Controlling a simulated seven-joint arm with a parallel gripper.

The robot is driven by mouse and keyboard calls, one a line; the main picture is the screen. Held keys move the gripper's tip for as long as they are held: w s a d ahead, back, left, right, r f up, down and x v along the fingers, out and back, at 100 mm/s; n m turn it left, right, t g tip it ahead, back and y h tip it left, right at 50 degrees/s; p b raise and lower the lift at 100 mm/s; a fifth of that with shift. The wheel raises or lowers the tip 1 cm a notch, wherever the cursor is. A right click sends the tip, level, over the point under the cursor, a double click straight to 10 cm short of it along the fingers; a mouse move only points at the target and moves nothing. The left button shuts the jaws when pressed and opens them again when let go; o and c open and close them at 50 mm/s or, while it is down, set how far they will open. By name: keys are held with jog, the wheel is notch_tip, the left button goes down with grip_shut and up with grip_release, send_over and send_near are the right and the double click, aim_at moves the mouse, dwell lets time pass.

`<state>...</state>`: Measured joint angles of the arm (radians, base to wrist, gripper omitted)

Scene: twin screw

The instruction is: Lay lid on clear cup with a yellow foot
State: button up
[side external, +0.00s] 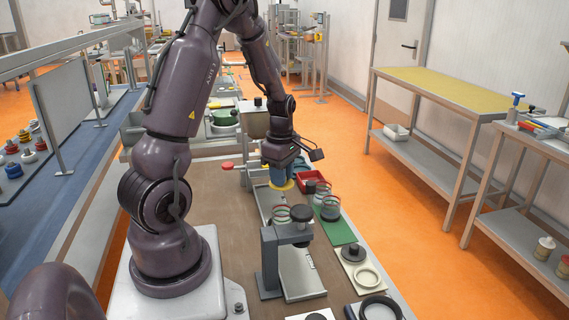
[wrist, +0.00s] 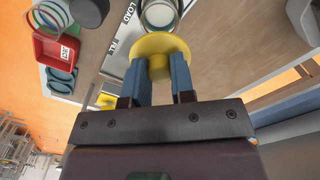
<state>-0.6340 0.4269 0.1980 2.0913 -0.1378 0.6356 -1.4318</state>
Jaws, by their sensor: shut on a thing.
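My gripper (side external: 281,176) is shut on the knob of a yellow lid (side external: 283,186), a round disc held above the bench. In the wrist view the lid (wrist: 160,45) sits between the blue fingertips (wrist: 160,72). A clear cup (wrist: 160,14) stands just past the lid's far edge, beside the LOAD lettering; the lid hides part of it. In the side view a clear cup with a reddish rim (side external: 280,213) stands on the metal plate, nearer the camera than the lid. I cannot make out a yellow foot on either cup view.
A grey bracket with a dark round top (side external: 300,229) stands close to the plate cup. More clear cups (side external: 329,205) stand on a green mat (side external: 341,233) to the right. A red bin (side external: 311,179) lies behind. A pale ring (side external: 367,276) lies at front right. Brown bench left of the plate is clear.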

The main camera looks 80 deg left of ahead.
jog(key=shift+f, duration=2.6)
jog(key=shift+f, duration=0.8)
jog(key=o, duration=1.5)
jog(key=shift+o, duration=0.2)
jog(key=shift+r, duration=3.55)
